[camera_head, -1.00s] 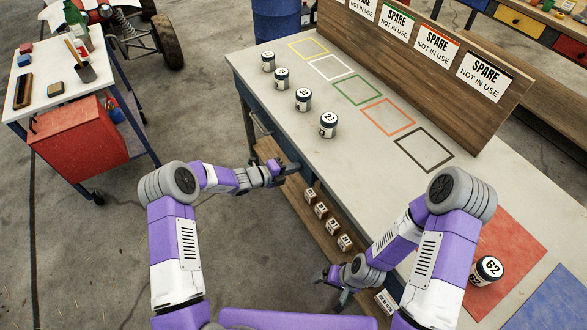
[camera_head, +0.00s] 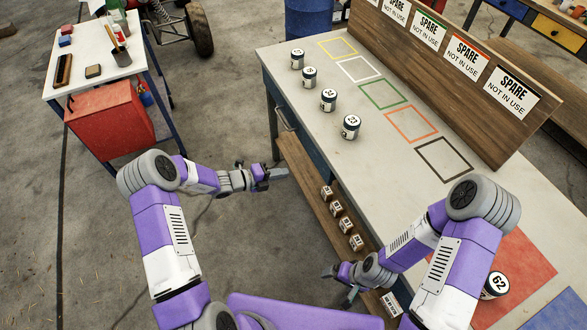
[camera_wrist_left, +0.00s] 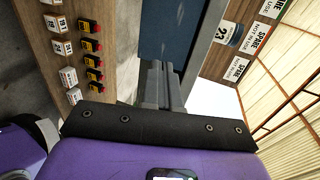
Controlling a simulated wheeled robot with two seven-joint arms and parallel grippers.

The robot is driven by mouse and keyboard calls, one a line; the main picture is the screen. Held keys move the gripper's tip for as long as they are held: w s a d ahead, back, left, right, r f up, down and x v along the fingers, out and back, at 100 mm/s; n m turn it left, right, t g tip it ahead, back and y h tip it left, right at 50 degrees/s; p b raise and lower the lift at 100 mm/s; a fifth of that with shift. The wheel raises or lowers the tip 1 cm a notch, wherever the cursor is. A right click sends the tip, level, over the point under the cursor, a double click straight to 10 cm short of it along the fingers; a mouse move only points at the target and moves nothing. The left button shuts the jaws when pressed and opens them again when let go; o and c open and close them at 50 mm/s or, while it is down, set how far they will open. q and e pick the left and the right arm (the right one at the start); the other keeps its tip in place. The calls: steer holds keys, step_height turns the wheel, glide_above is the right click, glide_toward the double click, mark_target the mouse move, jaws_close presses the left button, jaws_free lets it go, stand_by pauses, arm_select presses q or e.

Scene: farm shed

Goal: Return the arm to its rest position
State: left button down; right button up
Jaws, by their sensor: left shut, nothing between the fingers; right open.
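My left gripper (camera_head: 268,174) is shut and empty. It is in front of the long workbench's left side, apart from the bench and above the floor. In the left wrist view its shut fingers (camera_wrist_left: 158,85) point toward the dark blue side of the bench. My right gripper (camera_head: 338,284) is low near the bench's front edge, close to the lower shelf; it is open, and its fingers show only small and dark in the head view.
The workbench (camera_head: 330,150) carries several numbered jars, a jar marked 62 (camera_head: 495,285), coloured outlines and a board of SPARE signs (camera_head: 470,58). Small boxes stand on its lower shelf (camera_head: 300,172). Open floor lies between.

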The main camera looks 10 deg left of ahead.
arm_select(q)
steer(key=shift+s+a+r, duration=0.15)
steer(key=shift+s+a, duration=0.15)
steer(key=shift+a, duration=0.15)
